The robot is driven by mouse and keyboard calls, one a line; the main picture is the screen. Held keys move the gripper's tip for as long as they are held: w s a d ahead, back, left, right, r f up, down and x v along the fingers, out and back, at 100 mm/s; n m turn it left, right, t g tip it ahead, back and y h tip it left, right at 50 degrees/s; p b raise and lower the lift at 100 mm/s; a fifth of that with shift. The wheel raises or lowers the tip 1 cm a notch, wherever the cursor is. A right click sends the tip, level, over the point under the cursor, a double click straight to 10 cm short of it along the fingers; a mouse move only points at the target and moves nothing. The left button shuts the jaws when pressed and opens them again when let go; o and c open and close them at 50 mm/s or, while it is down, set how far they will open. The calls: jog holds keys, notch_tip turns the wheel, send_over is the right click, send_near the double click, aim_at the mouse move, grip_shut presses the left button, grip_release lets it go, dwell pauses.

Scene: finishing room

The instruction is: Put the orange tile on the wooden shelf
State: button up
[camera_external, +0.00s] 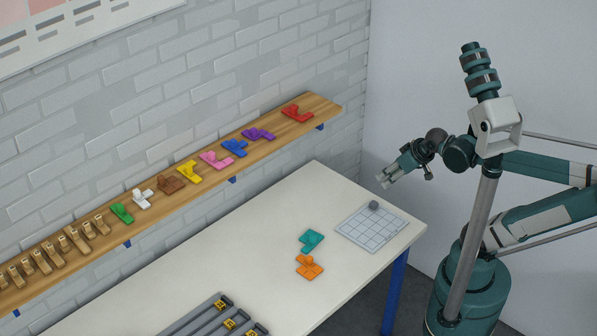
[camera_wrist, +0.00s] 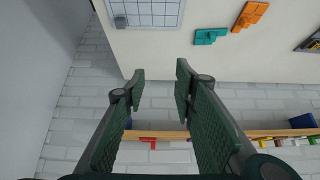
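The orange tile (camera_external: 309,267) lies on the white table, in front of the teal tile; it also shows at the top right of the wrist view (camera_wrist: 249,16). The wooden shelf (camera_external: 326,107) runs along the brick wall above the table; its edge shows low in the wrist view (camera_wrist: 170,135).
A teal tile (camera_external: 311,241) and a gridded board (camera_external: 357,236) with a small grey block (camera_external: 374,205) are on the table (camera_external: 200,265). Several coloured tiles, such as the red one (camera_external: 297,113), and wooden pieces line the shelf. Grey rails (camera_external: 205,318) lie at the table's front.

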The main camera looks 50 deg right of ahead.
jog(key=shift+o, duration=0.3)
jog(key=shift+w, duration=0.1)
dwell(0.3)
jog(key=n+g+p, duration=0.2)
jog(key=n+g, duration=0.5)
jog(key=n, duration=1.1)
send_over(309, 258)
jog(key=f, duration=2.1)
jog(key=shift+w+d+f, duration=0.15)
jog(key=shift+w+d, duration=0.05)
jog(key=shift+d, duration=0.15)
jog(key=shift+s+a+f, duration=0.1)
jog(key=shift+a+f, duration=0.3)
jog(key=shift+f, duration=0.15)
jog(key=shift+f, duration=0.1)
jog(key=shift+f, duration=1.2)
